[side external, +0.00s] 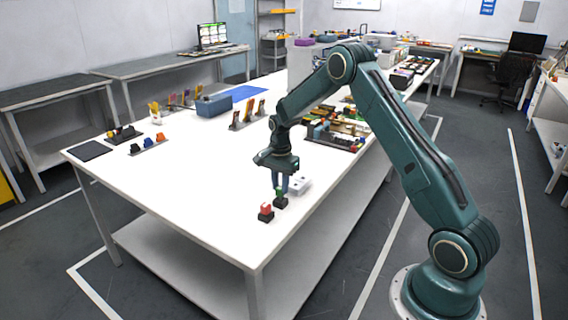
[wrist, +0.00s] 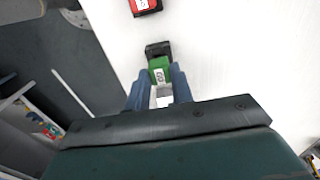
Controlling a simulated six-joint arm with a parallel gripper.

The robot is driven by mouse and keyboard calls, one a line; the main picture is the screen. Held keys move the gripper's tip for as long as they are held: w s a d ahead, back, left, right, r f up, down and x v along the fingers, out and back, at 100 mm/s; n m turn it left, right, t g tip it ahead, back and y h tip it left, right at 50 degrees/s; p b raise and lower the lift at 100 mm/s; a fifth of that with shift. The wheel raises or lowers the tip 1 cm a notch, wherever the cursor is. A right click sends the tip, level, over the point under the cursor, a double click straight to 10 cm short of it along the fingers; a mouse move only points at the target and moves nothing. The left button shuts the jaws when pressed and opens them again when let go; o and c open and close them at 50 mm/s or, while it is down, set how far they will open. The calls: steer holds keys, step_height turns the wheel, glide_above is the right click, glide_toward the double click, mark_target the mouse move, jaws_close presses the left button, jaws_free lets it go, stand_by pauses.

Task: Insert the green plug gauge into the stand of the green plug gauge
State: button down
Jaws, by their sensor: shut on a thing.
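The green plug gauge (wrist: 159,63) is between the two blue-grey fingers of my gripper (wrist: 158,86) in the wrist view, with a white label facing the camera. My gripper is shut on it. Its black stand (wrist: 157,48) shows just beyond the green body. In the side view my gripper (side external: 280,182) points down over the table's near corner. The green gauge (side external: 279,191) shows at the fingertips, directly above its black stand (side external: 281,202). I cannot tell whether the gauge is inside the stand or only over it.
A red gauge (side external: 266,208) in a black stand is close by at the front left; it also shows in the wrist view (wrist: 144,5). A white block (side external: 300,185) lies just right of my gripper. The table's front edge is near. The table left of the stands is clear.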

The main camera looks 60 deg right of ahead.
mark_target(280, 187)
steer(key=shift+f, duration=0.8)
stand_by(0.4)
steer(key=c, duration=1.1)
jaws_free()
steer(key=shift+c, duration=0.2)
step_height(280, 187, up, 14)
steer(key=shift+f, duration=0.1)
